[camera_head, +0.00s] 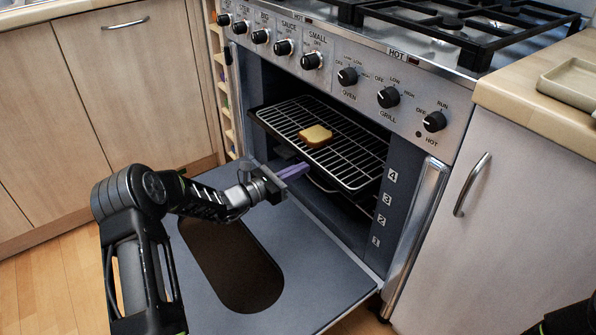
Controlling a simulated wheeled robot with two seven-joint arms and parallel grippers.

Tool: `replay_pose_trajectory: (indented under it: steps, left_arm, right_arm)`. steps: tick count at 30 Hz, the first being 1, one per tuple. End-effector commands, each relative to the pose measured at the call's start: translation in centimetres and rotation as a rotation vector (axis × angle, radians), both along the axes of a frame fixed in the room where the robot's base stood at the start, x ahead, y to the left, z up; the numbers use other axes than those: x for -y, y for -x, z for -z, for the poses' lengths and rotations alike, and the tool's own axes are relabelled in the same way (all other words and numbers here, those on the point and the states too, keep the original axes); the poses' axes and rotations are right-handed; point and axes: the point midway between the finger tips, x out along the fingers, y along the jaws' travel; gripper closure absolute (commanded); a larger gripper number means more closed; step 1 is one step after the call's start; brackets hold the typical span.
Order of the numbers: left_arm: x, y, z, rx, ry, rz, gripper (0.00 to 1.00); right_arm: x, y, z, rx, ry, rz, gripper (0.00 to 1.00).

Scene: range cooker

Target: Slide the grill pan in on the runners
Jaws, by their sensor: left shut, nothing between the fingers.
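The grill pan (345,187) is a dark shallow tray with a wire rack (340,150) on top. It sits level in the upper part of the open oven cavity, near the marking 4. Its front edge is by the cavity mouth; how far its back reaches is hidden. A slice of toast (315,136) lies on the rack. My left gripper (298,170) is shut and empty, with purplish fingers pointing at the cavity just in front of and below the pan's front edge. I cannot tell whether it touches the pan. My right gripper is out of view.
The oven door (315,285) is folded down flat below my left arm, with a dark oval window (232,265). Control knobs (347,76) line the panel above the cavity. A vertical metal handle (415,235) stands right of the opening. Cupboards (130,85) flank the cooker.

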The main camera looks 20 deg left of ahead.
Motion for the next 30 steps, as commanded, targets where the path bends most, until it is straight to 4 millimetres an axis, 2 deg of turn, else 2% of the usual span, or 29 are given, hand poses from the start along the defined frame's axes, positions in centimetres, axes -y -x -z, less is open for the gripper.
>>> replay_pose_trajectory:
  steps: [5, 8, 18, 21, 25, 30]
  left_arm:
    - [0.9, -1.5, 0.2, 0.001, 0.000, 0.002, 1.00]
    - [2.2, -3.5, 0.3, 0.004, 0.000, 0.004, 1.00]
    - [7.3, -12.1, 0.5, 0.004, 0.000, 0.003, 1.00]
    - [8.3, -13.9, 0.4, 0.002, 0.000, 0.002, 1.00]
    - [8.9, -15.0, 0.2, 0.000, 0.000, 0.000, 1.00]
    - [9.0, -15.2, -0.1, 0.000, 0.001, -0.001, 1.00]
  right_arm:
    - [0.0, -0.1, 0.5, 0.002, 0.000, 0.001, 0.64]
    - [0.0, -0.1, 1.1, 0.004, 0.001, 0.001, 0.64]
    - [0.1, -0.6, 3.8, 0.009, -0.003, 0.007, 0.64]
    - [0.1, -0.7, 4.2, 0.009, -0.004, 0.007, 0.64]
    - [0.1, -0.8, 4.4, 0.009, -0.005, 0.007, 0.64]
    - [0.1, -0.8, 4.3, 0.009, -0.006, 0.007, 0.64]
